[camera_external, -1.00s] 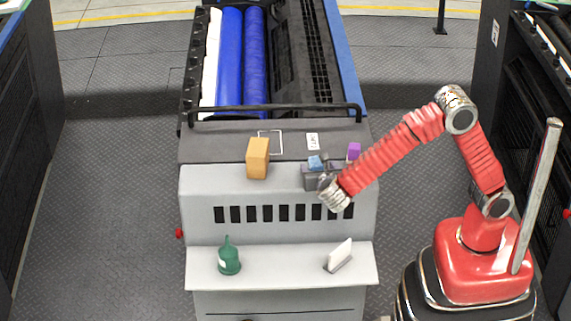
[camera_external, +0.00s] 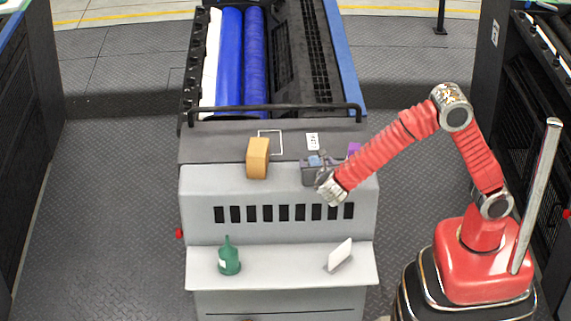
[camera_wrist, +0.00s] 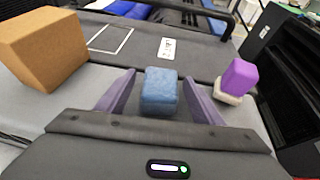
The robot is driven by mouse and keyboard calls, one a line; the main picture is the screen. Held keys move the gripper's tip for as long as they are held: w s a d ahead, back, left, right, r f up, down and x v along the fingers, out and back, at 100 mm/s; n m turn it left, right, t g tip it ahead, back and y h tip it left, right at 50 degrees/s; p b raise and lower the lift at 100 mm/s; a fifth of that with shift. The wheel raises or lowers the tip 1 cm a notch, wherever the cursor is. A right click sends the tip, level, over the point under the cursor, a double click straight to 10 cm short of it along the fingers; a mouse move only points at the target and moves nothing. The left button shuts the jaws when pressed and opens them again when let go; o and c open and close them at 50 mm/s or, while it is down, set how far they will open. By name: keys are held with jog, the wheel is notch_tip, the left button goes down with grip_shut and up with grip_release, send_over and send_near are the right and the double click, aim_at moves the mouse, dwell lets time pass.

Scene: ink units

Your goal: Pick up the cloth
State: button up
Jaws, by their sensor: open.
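A small blue block-shaped thing (camera_wrist: 159,94), which looks like the cloth, lies on top of the grey machine unit. In the wrist view it sits between the two fingers of my gripper (camera_wrist: 159,80), with a gap on each side. The gripper is open and holds nothing. In the external view the gripper (camera_external: 317,170) is at the machine's upper front edge, and the blue thing (camera_external: 315,160) is partly hidden by it.
An orange-brown block (camera_external: 257,158) stands to the left. A purple block (camera_wrist: 238,74) on a pale base is to the right. A green bottle (camera_external: 229,259) and a white card-like piece (camera_external: 340,254) stand on the lower shelf (camera_external: 280,270).

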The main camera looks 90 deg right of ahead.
aim_at(317, 161)
jog(key=shift+c, duration=0.6)
jog(key=c, duration=1)
jog(key=shift+r, duration=0.1)
notch_tip(317, 161, up, 10)
jog(key=shift+f, duration=0.1)
